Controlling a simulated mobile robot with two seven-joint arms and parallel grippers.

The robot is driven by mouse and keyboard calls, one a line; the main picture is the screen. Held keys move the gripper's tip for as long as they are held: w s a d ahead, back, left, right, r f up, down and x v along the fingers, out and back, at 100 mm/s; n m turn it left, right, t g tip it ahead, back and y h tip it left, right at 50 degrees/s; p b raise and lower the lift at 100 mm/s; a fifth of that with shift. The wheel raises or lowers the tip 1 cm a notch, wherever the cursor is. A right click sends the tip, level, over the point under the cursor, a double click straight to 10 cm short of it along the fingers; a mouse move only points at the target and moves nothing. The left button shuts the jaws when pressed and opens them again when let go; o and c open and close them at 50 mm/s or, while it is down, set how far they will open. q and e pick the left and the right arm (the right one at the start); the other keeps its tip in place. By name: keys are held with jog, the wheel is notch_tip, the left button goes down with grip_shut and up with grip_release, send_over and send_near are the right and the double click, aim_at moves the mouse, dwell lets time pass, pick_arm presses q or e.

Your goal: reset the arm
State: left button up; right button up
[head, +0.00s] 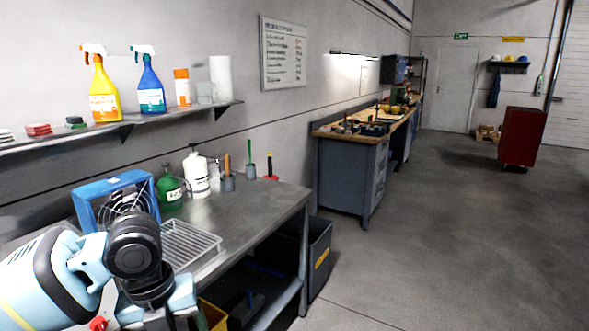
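My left arm comes in at the lower left, with light-blue and black links bent in front of the metal workbench (258,208). Its lower links run down to the bottom edge of the picture, and no gripper fingers can be made out there. My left gripper is not in view. No part of my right arm or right gripper shows.
A blue-framed fan (112,187), a wire rack (188,243), a green bottle (170,187) and a white bottle (196,175) stand on the bench close to my arm. A wall shelf (130,122) hangs above. The floor (440,240) at right is clear.

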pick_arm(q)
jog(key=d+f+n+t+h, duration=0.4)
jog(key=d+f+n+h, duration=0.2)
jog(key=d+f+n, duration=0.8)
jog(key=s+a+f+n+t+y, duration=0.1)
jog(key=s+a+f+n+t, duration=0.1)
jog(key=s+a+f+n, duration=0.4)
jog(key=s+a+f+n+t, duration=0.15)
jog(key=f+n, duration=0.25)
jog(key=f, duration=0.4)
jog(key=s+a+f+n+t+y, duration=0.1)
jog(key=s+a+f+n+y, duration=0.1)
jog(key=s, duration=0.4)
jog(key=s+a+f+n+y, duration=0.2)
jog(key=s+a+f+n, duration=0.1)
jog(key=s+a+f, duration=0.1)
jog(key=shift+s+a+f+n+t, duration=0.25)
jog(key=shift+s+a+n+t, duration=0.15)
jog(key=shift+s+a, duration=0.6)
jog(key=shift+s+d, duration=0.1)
